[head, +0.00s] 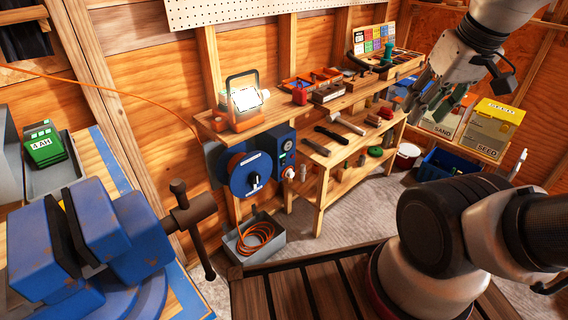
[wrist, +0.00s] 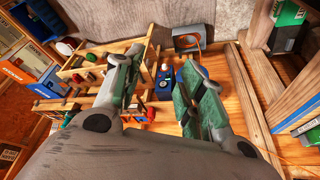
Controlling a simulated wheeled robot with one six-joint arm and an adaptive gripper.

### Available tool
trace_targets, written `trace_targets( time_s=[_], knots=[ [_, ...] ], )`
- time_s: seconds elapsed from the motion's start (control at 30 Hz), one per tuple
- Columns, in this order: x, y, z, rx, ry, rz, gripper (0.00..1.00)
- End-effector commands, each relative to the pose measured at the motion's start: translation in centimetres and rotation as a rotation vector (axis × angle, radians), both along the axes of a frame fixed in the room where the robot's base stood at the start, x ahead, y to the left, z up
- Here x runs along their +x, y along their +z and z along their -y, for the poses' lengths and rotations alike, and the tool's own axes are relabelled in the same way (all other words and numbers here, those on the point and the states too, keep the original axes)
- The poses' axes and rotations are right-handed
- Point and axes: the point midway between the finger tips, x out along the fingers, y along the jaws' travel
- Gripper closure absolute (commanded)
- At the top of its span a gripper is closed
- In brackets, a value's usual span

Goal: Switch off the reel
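My gripper (head: 432,98) is up at the upper right in the head view, empty and well away from the reel. In the wrist view my gripper (wrist: 165,88) has its two fingers spread apart. The blue box (wrist: 163,88) shows between them from afar; the reel's disc seems hidden behind the right finger.
A wooden shelf bench (head: 318,155) with a lit lamp (head: 243,102) and several tools stands right of the reel. A grey bin (head: 232,246) with coiled orange hose sits below. A blue vise (head: 110,235) fills the front left. An orange hose (head: 125,97) crosses the wall.

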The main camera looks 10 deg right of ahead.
Motion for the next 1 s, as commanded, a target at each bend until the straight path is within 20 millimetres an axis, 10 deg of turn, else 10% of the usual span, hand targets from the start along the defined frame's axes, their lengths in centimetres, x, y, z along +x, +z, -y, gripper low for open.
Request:
trace_targets(
  time_s=[0.13, 0.37, 1.0],
  knots=[
    [0.0, 0.0, 0.0, 0.000, 0.000, 0.000, 0.62],
    [0.2, -1.1, 0.4, 0.001, -0.021, -0.053, 1.00],
    [5.1, -12.1, -1.1, 0.237, -0.243, -0.531, 1.00]
  ],
)
